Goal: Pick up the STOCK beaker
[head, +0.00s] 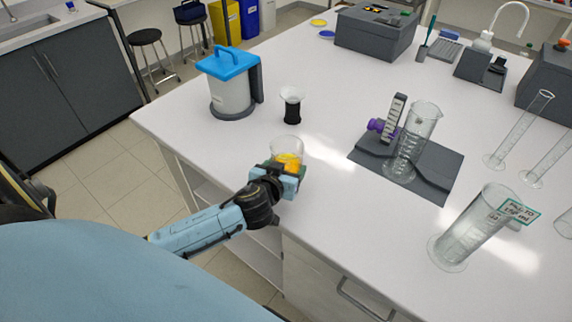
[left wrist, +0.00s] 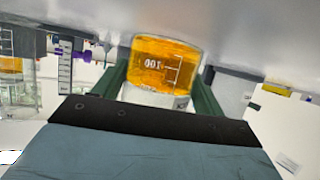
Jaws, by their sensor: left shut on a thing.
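A small clear beaker (head: 286,149) with orange liquid is at the table's left front edge in the head view. My left gripper (head: 287,171) is shut on it, with the fingers on either side. In the left wrist view the beaker (left wrist: 165,66) fills the middle, its orange liquid and a white "100" mark showing between the green fingers. No STOCK label can be read on it. Whether its base touches the table cannot be told. My right gripper does not show in either view.
A grey mat (head: 437,172) holds a glass cylinder (head: 413,140) and a purple-clamped scale. A large labelled cylinder (head: 478,229) stands at right front. The white tabletop (head: 330,215) is clear between them.

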